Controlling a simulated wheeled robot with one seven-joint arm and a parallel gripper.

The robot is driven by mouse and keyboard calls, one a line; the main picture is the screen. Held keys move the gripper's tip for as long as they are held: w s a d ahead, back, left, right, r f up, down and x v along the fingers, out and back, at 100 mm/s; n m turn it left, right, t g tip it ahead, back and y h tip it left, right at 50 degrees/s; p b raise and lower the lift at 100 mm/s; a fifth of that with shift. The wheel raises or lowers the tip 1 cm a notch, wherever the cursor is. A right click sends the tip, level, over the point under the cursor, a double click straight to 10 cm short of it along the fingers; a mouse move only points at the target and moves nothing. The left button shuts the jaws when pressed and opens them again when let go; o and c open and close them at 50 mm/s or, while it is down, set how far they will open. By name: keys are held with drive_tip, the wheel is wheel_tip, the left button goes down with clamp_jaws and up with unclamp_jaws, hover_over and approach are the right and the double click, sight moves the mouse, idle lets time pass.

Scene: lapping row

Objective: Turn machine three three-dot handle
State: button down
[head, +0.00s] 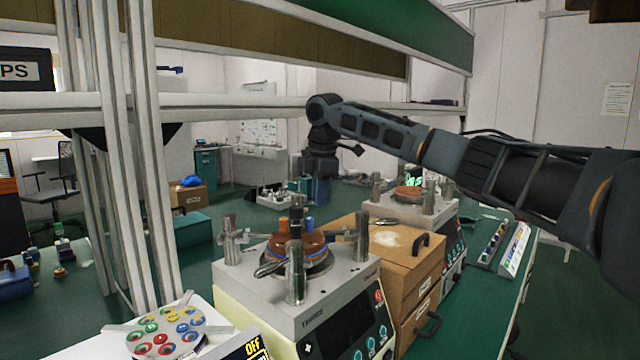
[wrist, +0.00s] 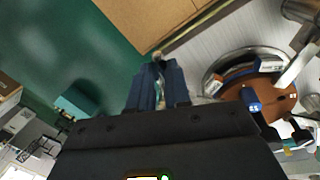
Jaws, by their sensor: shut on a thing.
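My gripper (head: 320,196) points down at the back of the near lapping machine (head: 335,290) in the head view. In the wrist view the blue fingers of my gripper (wrist: 160,80) are close together on a small pale part (wrist: 158,58), at the edge of the machine's light top plate. Its dots are too small or hidden to read, so I cannot tell which handle it is. A brown disc (head: 300,245) with small blocks sits on the machine among metal posts; the disc (wrist: 270,98) is to the right in the wrist view.
A wooden box (head: 385,255) stands just right of the near machine. A second machine (head: 415,203) is beyond it. A frame upright (head: 125,150) stands at the left. A round tray of coloured pieces (head: 165,331) lies in front, and a rack (head: 500,245) lies at the right.

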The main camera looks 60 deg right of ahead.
drive_tip(key=shift+w+d+n+t+y+p, duration=0.15)
drive_tip(key=shift+w+d+n+p, duration=0.2)
drive_tip(key=shift+n+p, duration=0.5)
drive_tip(key=shift+w+d+n+t+y+p, duration=0.15)
drive_tip(key=shift+w+n+p, duration=0.35)
drive_tip(key=shift+n, duration=0.6)
drive_tip(key=shift+w+d+n+y+p, duration=0.2)
drive_tip(key=shift+w+d+n+p, duration=0.1)
drive_tip(key=shift+n+p, duration=0.6)
drive_tip(key=c, duration=1.1)
unclamp_jaws()
drive_tip(key=shift+s+a+r+b, duration=0.1)
drive_tip(key=shift+s+r+b, duration=0.15)
drive_tip(key=shift+r, duration=1)
drive_tip(key=shift+s+a+r+b, duration=0.1)
drive_tip(key=shift+s+r+b, duration=0.15)
drive_tip(key=shift+r, duration=1.05)
drive_tip(key=shift+s+r+b, duration=0.15)
drive_tip(key=shift+r+b, duration=0.2)
drive_tip(key=shift+r, duration=0.9)
